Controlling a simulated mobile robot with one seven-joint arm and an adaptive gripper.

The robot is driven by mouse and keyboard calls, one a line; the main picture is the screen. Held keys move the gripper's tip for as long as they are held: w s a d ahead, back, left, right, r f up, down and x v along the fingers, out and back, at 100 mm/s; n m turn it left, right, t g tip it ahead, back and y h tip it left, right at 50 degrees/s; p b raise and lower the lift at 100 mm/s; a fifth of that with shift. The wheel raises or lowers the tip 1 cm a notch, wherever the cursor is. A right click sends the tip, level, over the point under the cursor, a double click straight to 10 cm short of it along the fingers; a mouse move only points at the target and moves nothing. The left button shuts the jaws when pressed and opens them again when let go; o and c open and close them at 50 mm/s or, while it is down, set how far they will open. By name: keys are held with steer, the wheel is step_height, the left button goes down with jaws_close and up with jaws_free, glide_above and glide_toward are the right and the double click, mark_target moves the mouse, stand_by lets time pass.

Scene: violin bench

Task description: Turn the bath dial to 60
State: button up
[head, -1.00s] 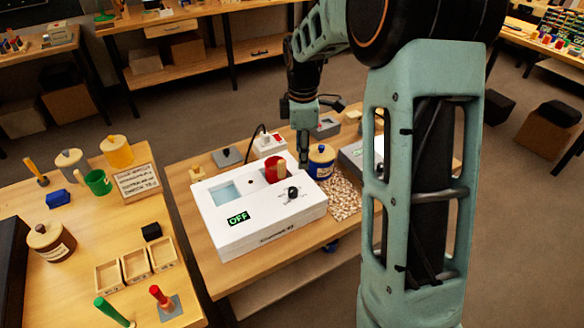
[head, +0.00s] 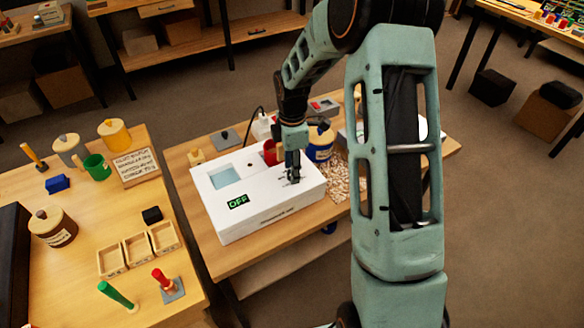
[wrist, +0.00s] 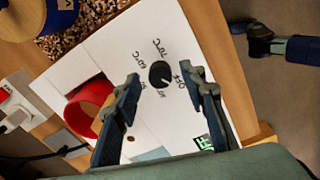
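The bath is a white box (head: 240,222) on the middle table, with a green display (head: 238,201) reading OFF. Its black round dial (wrist: 160,74) shows in the wrist view, with printed temperature labels around it, one seeming to read 70°C. A small light mark on the dial seems to face the lower right of that view. My gripper (head: 292,172) is over the dial in the head view and largely hides it. In the wrist view my gripper (wrist: 168,90) is open, one finger on each side, with the dial just beyond the fingertips. I cannot tell whether they touch.
A red pot (wrist: 92,106) stands in the box top close to the left finger. A blue jar (head: 320,148) and wood chips (head: 340,182) lie right of the box. The left table (head: 90,215) holds jars, trays and handled tools.

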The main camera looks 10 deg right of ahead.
steer(key=shift+f, duration=0.1)
steer(key=shift+c, duration=0.5)
jaws_close()
